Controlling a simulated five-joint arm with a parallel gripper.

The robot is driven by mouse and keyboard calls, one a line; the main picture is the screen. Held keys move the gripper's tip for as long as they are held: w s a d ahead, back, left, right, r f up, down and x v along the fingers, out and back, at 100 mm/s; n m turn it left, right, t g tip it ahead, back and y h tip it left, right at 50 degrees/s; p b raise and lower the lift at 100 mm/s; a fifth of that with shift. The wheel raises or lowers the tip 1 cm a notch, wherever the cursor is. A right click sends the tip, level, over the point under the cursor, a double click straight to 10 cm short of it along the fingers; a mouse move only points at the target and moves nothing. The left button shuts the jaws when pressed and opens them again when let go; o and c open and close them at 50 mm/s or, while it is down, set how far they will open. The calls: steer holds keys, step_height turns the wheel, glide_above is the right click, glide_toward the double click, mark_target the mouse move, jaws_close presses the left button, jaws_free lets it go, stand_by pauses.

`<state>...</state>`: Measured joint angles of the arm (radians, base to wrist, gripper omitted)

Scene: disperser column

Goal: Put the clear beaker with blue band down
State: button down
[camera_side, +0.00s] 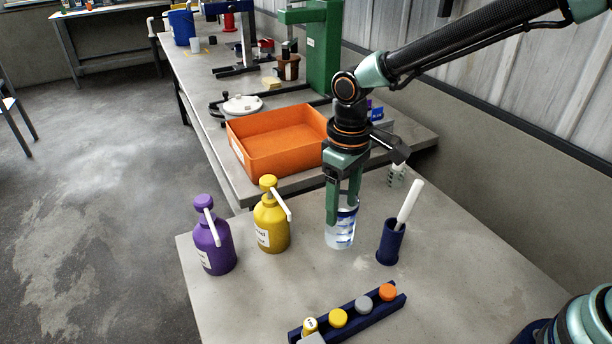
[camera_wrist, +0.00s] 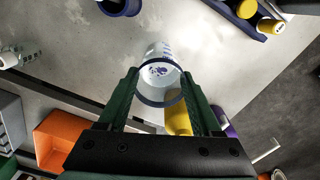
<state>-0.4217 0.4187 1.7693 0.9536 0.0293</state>
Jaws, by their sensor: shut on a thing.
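The clear beaker with blue band (camera_side: 341,234) is upright between the fingers of my gripper (camera_side: 343,208) in the side view. My gripper points down and is shut on the beaker's upper part. The beaker's base looks at or just above the grey table top (camera_side: 300,290); I cannot tell whether it touches. In the wrist view the beaker (camera_wrist: 160,75) shows between the two green fingers of my gripper (camera_wrist: 160,90), with its blue-banded rim towards the camera. The fingers hide part of its upper wall in the side view.
A yellow bottle (camera_side: 270,222) and a purple bottle (camera_side: 212,240) stand left of the beaker. A dark blue holder (camera_side: 391,246) with a white rod stands close on its right. A blue rack (camera_side: 352,316) with capped vials lies in front. An orange tray (camera_side: 255,160) sits behind.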

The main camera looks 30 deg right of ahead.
mark_target(341, 224)
steer(key=shift+f, duration=2.55)
steer(key=shift+f, duration=0.15)
steer(key=shift+c, duration=0.3)
jaws_free()
step_height(341, 224, up, 12)
steer(key=f, duration=0.1)
steer(key=s+d+r+m+t, duration=0.2)
steer(key=s+d, duration=0.3)
steer(key=d, duration=0.3)
steer(key=s+d+r+m+t, duration=0.2)
steer(key=s+d+r, duration=0.3)
steer(key=d, duration=0.4)
steer(key=shift+s+d+r+t, duration=0.15)
steer(key=shift+s+d+t, duration=0.1)
steer(key=shift+t, duration=0.55)
